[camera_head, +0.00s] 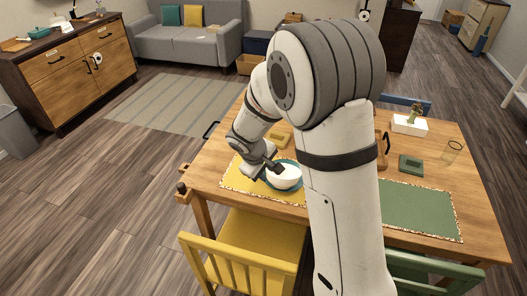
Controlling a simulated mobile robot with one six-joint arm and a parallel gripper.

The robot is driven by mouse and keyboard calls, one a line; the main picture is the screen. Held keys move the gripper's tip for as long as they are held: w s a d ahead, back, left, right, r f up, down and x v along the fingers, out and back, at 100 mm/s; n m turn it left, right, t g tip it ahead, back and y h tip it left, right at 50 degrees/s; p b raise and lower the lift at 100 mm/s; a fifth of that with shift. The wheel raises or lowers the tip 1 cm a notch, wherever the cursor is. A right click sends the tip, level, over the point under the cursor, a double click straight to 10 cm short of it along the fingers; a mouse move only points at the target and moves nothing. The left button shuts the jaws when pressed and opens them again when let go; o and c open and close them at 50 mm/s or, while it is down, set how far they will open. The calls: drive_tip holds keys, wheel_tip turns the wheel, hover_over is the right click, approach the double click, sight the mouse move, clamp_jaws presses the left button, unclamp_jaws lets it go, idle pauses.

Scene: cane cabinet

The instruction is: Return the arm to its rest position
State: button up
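My arm rises in front of the camera and bends down to the left over the dining table (470,214). My gripper (274,170) is low over the yellow placemat (238,182), at the upper left part of the white bowl (285,181). The bowl sits upright on a blue plate (298,187). The dark fingertips overlap the bowl's rim in this view. I cannot tell whether they touch it or whether they are open or shut.
A yellow chair (250,250) and a green chair (430,268) stand at the table's near side. A green placemat (420,212), a green box-like item (411,165), a glass (452,152) and a white planter (409,125) lie right of my arm. Floor to the left is clear.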

drive_tip(key=s+d+r+m, duration=0.5)
drive_tip(key=s+d+r, duration=0.2)
drive_tip(key=s+r, duration=0.45)
drive_tip(key=s+r+m+y, duration=0.1)
drive_tip(key=s+r+m, duration=0.1)
drive_tip(key=s, duration=0.4)
drive_tip(key=s+d+r+m+y, duration=0.1)
drive_tip(key=s+r+m+y, duration=0.1)
drive_tip(key=s, duration=0.4)
drive_tip(key=shift+s+d+r, duration=0.25)
drive_tip(key=shift+d+r, duration=0.05)
drive_tip(key=shift+r, duration=0.05)
drive_tip(key=shift+o, duration=0.6)
